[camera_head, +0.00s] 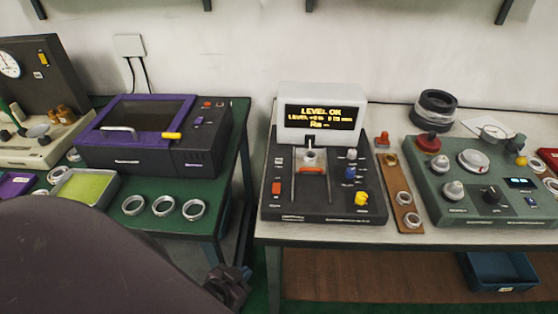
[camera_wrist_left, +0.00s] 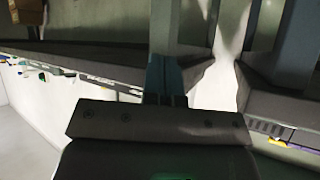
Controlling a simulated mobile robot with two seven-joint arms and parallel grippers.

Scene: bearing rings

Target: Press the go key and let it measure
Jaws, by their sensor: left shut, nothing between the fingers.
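The measuring instrument (camera_head: 325,206) stands on the right-hand bench. Its lit display (camera_head: 320,117) reads "LEVEL OK", with a smaller level line and "Ra --" below. A ring (camera_head: 311,157) sits at the middle of the instrument near an orange-red part. A yellow key (camera_head: 361,199), a blue knob (camera_head: 350,173) and a red switch (camera_head: 276,188) are on its top; their labels are too small to read. My left gripper (camera_head: 236,288) is low, in front of the gap between the benches, apart from the instrument. Its fingers are shut and empty in the left wrist view (camera_wrist_left: 166,78).
A purple-lidded machine (camera_head: 196,137) and several loose rings (camera_head: 163,206) are on the green bench at left. A brown strip with rings (camera_head: 401,181) and a green-grey control box (camera_head: 470,205) stand right of the instrument. A blue bin (camera_head: 500,271) is below the bench.

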